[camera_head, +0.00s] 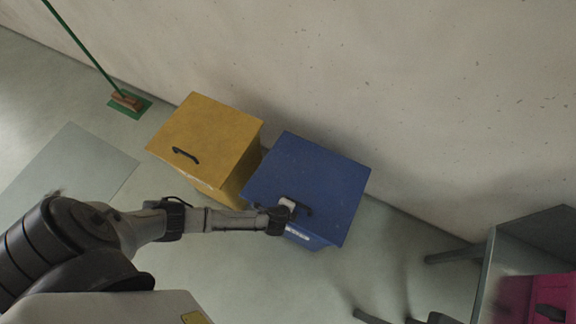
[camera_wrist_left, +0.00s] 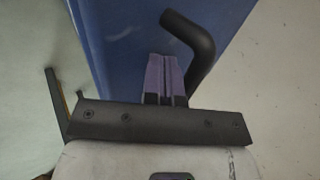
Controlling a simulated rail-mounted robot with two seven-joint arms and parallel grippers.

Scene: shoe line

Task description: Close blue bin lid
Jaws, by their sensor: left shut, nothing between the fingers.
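The blue bin (camera_head: 325,232) stands against the wall. Its blue lid (camera_head: 310,172) lies over the top and looks down; I cannot tell whether a small gap is left at the front edge. The lid has a black bent handle (camera_head: 297,205) near the front. My left gripper (camera_head: 289,204) is at the front part of the lid, beside the handle. In the left wrist view its fingers (camera_wrist_left: 164,76) are shut together with nothing between them, just left of the black handle (camera_wrist_left: 198,45), over the blue surface (camera_wrist_left: 115,50). My right gripper does not show.
A yellow bin (camera_head: 215,135) with a black handle stands close to the left of the blue bin. A grey table (camera_head: 520,240) with a magenta crate (camera_head: 520,300) is at the right. Floor in front is open.

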